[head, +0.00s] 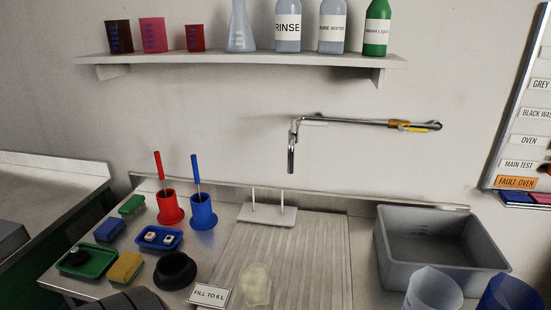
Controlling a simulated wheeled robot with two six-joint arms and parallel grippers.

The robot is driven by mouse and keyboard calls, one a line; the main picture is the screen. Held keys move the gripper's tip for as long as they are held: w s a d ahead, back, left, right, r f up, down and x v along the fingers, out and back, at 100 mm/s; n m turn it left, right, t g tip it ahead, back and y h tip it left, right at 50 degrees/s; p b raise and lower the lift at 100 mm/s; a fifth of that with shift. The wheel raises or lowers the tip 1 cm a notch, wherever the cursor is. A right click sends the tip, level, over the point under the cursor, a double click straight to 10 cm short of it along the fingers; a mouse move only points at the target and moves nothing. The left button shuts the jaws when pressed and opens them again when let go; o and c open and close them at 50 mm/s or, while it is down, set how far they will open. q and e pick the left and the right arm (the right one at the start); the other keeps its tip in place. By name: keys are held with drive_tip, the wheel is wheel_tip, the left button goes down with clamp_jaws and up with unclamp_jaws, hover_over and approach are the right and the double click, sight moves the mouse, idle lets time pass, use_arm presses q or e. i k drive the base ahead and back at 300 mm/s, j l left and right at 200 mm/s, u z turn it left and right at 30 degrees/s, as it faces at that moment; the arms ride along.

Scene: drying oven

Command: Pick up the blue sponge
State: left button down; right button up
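The blue sponge (109,229) lies at the left end of the steel counter, between a green-topped sponge or brush (132,205) behind it and a green tray (88,262) in front. Its top is uncovered and nothing touches it from above. I see neither gripper clearly in the head view. A dark grey shape (135,301) is cut off by the bottom edge at the left; I cannot tell what it is.
Near the sponge are a blue tray (145,239), yellow sponge (125,267), black round piece (175,270), and red (170,208) and blue (202,213) holders with upright handles. A ribbed drainboard (290,250) and grey basin (400,275) lie right. A bottle shelf (250,62) hangs above.

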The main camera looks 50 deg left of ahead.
sight(107, 232)
drive_tip(key=u, duration=2.7)
drive_tip(key=l+z, duration=0.3)
drive_tip(key=i+l+z, duration=0.3)
drive_tip(key=l+z, duration=0.3)
drive_tip(key=l, duration=0.15)
drive_tip(key=u, duration=0.95)
